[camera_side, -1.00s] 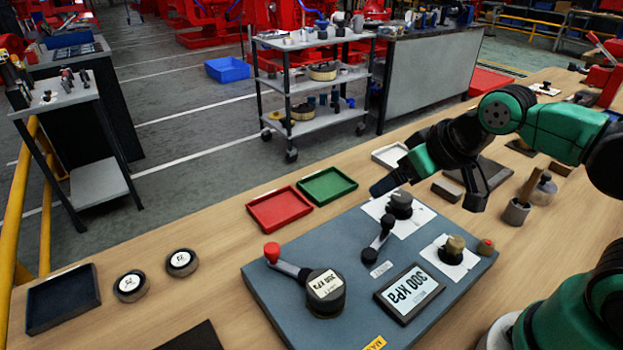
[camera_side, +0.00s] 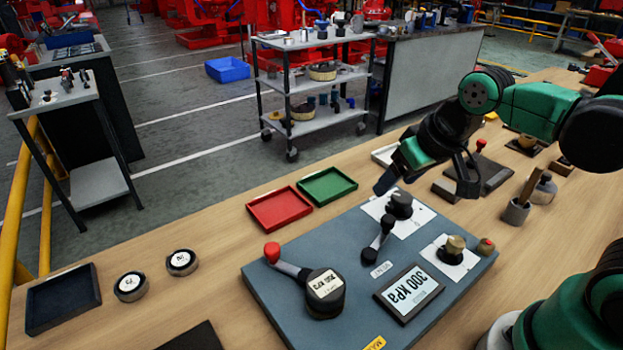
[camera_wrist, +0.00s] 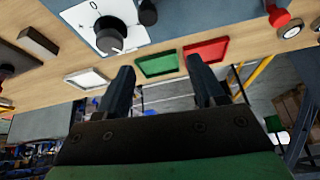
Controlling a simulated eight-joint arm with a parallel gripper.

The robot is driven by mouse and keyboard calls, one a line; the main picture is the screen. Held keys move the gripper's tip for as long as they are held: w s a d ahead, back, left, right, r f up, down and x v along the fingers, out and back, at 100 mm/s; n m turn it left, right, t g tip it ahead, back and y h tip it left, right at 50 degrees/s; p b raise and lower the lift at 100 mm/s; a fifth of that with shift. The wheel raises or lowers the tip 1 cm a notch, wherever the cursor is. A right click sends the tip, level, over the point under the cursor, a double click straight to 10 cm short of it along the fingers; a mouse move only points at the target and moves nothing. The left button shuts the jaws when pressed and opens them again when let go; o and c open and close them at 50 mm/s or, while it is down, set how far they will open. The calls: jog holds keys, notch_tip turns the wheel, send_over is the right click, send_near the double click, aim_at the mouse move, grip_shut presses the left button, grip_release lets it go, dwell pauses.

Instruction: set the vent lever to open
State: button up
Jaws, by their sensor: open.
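The blue-grey panel (camera_side: 355,330) lies on the wooden bench. My gripper (camera_side: 426,187) is open and empty above that far edge, apart from both levers.
Red (camera_side: 280,209) and green (camera_side: 327,186) trays lie behind the panel. Blocks and a red-knobbed fixture (camera_side: 480,145) stand near my arm.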

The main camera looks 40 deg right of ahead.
aim_at(389, 218)
jog(key=g, duration=0.1)
jog(key=m+g, duration=0.1)
jog(key=shift+w+d+f+m+g, duration=0.15)
jog(key=shift+w+f+m+g, duration=0.15)
jog(key=shift+w+f, duration=0.1)
jog(key=shift+d+f+m+g, duration=0.1)
jog(key=shift+f+m+g, duration=0.2)
jog(key=shift+g, duration=0.3)
jog(key=shift+d+f+m+g, duration=0.1)
jog(key=shift+f+m+g, duration=0.1)
jog(key=shift+m+g, duration=0.3)
jog(key=shift+f, duration=2.85)
grip_shut()
